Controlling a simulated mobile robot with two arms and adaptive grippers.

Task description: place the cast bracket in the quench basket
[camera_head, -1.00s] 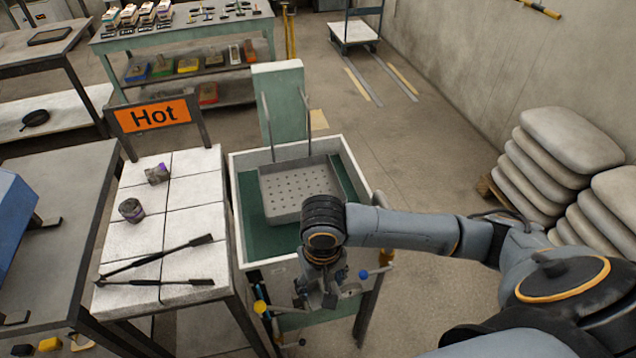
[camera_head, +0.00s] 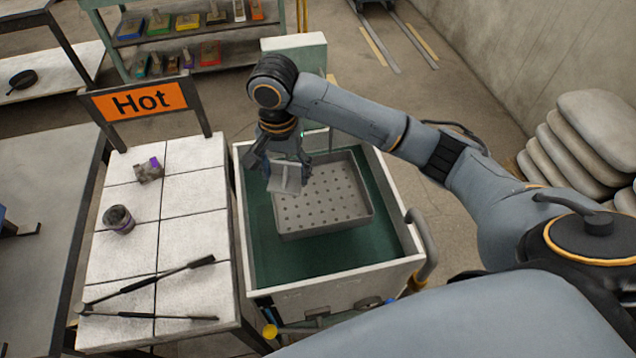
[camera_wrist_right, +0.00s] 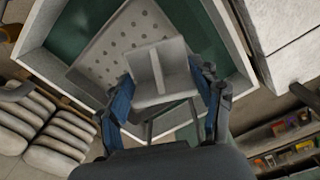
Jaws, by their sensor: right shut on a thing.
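The cast bracket (camera_head: 286,178) is a light grey angled piece with a rib. My right gripper (camera_head: 284,170) is shut on it and holds it over the left part of the quench basket. In the right wrist view the cast bracket (camera_wrist_right: 158,72) sits between the two fingers of the gripper (camera_wrist_right: 162,95). The quench basket (camera_head: 352,222) is a grey tray with a perforated floor, inside a green-lined tank. Its left rear corner is hidden behind my gripper and the bracket. I cannot tell the bracket's exact height above the basket. My left gripper is not in view.
The quench tank (camera_head: 340,277) has a pale rim around the basket. To its left, a white-tiled table (camera_head: 185,233) bears two small dark pieces and long tongs (camera_head: 150,280). A "Hot" sign (camera_head: 140,101) stands behind it. Stacked sacks (camera_head: 590,140) stand at the right.

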